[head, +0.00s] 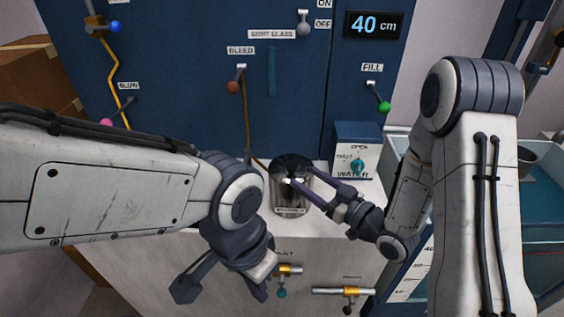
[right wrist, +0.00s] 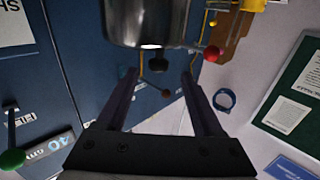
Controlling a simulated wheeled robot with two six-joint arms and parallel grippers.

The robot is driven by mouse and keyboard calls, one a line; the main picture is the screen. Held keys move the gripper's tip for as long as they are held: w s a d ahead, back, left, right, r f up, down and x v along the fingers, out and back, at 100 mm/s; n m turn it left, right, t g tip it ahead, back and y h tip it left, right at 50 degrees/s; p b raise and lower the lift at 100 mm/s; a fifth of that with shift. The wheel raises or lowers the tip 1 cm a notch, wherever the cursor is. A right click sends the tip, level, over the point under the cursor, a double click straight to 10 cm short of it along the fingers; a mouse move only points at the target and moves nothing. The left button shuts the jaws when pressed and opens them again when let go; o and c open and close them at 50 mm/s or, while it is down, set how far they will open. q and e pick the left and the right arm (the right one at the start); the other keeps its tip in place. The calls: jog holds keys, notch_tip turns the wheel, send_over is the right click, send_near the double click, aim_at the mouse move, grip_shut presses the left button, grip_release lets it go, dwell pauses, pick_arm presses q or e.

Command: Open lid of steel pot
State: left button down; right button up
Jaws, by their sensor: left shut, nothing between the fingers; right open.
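The steel pot (head: 291,197) stands on the white counter below the blue panel. Its dark, shiny lid (head: 291,162) is on top, partly covered by my right gripper (head: 300,182). The right gripper comes in from the right and is open. In the right wrist view, a shiny rounded metal body of the pot (right wrist: 148,22) is at the top, and a small dark knob (right wrist: 159,63) shows in line with the gap between the open fingers (right wrist: 160,75). I cannot tell whether they touch it. My left gripper (head: 225,288) is low in front of the counter, shut and empty.
Levers, including a bleed lever (head: 236,85), jut from the panel behind. Valves with brass fittings (head: 345,291) are on the counter's front. A water tank (head: 545,215) is at the right.

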aim_at(288, 164)
jog(key=p+x, duration=0.1)
jog(key=x, duration=0.7)
jog(key=shift+w, duration=0.15)
jog(key=shift+w+a+p, duration=0.3)
jog(key=shift+w+a, duration=0.1)
grip_shut()
dwell(0.8)
